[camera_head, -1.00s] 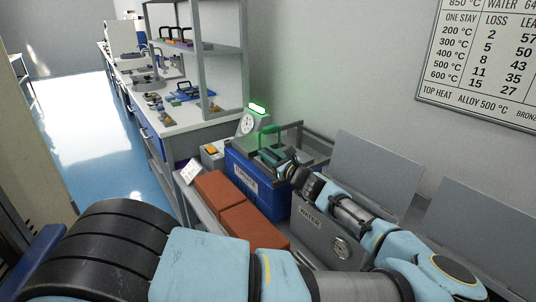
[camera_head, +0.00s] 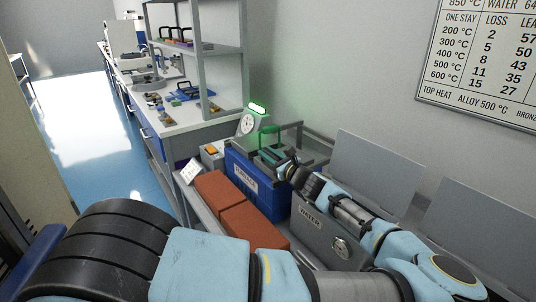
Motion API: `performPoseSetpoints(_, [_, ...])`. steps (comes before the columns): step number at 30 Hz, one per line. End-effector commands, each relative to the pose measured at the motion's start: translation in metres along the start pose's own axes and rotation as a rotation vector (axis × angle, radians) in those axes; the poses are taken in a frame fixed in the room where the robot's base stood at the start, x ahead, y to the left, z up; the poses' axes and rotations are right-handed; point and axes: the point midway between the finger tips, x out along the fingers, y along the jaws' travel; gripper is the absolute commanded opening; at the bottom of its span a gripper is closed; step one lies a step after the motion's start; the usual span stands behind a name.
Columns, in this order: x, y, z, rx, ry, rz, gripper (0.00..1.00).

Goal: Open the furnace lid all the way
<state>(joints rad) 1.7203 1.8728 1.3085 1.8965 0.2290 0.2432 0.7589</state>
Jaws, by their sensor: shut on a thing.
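A blue box (camera_head: 262,198) with a white label stands on the bench, with a grey frame and dark and green parts on its top. My gripper (camera_head: 281,163) reaches over the right side of this box. It is shut on a part at the box's top, which my gripper and wrist largely hide. A green handle (camera_head: 269,130) stands up just behind it. The contact between the fingers and the held part is too small to make out.
Red-brown bricks (camera_head: 215,188) lie in front of the blue box. A grey tank marked WATER (camera_head: 311,219) stands to its right, with grey upright panels (camera_head: 372,172) behind. A dial gauge (camera_head: 249,123) is near the lit green lamp (camera_head: 257,107). Floor (camera_head: 85,120) is free at left.

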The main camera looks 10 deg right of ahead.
Motion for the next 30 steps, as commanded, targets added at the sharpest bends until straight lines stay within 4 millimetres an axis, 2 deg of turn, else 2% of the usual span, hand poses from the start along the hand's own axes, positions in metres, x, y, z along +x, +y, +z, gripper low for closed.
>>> performPoseSetpoints(5, [-0.001, -0.014, -0.006, -0.005, 0.004, -0.002, 0.00])
performPoseSetpoints(10, [-0.001, -0.052, -0.016, -0.007, 0.006, -0.003, 0.00])
performPoseSetpoints(15, [-0.001, -0.077, -0.018, -0.005, 0.003, -0.002, 0.00])
performPoseSetpoints(25, [-0.001, -0.081, -0.016, -0.002, 0.001, -0.002, 0.00])
performPoseSetpoints(26, [-0.001, -0.081, -0.016, -0.001, 0.001, -0.002, 0.26])
performPoseSetpoints(30, [-0.001, -0.081, -0.016, -0.001, 0.001, -0.001, 0.42])
